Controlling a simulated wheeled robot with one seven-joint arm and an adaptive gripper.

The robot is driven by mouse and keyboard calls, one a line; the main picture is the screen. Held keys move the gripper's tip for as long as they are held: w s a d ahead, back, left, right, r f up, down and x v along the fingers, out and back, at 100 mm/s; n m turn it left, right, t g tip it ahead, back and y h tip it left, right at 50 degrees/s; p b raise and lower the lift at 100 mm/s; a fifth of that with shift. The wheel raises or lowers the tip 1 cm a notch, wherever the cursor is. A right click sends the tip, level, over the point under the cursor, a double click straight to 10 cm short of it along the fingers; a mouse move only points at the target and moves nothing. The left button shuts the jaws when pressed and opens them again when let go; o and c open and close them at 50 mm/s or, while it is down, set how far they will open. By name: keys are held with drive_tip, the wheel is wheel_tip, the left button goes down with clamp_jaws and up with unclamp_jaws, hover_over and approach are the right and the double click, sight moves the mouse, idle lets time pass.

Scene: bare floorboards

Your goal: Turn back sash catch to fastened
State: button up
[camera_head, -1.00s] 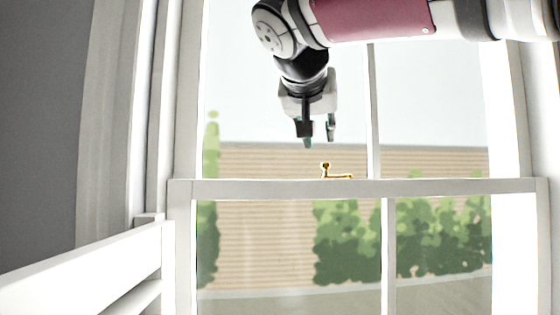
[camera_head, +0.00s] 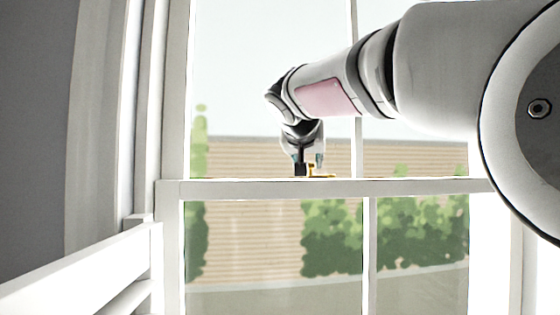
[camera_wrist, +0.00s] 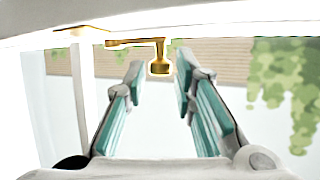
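The brass sash catch (camera_head: 322,176) sits on top of the window's meeting rail (camera_head: 250,188), partly hidden by a finger of my gripper in the head view. In the wrist view the catch's round knob (camera_wrist: 160,67) hangs from a thin arm that runs left toward a brass plate (camera_wrist: 85,31). My gripper (camera_head: 309,167) points down at the rail from above. In the wrist view my gripper (camera_wrist: 159,72) is open, with the knob appearing between its fingertips and a gap on either side. I cannot tell whether the knob lies at fingertip depth.
A white glazing bar (camera_head: 370,245) divides the lower pane. The white side frame (camera_head: 172,240) and a white slanted rail (camera_head: 85,268) stand to the left. Bushes (camera_head: 335,240) and a fence show through the glass.

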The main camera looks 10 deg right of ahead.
drive_tip(key=shift+c, duration=0.6)
clamp_jaws()
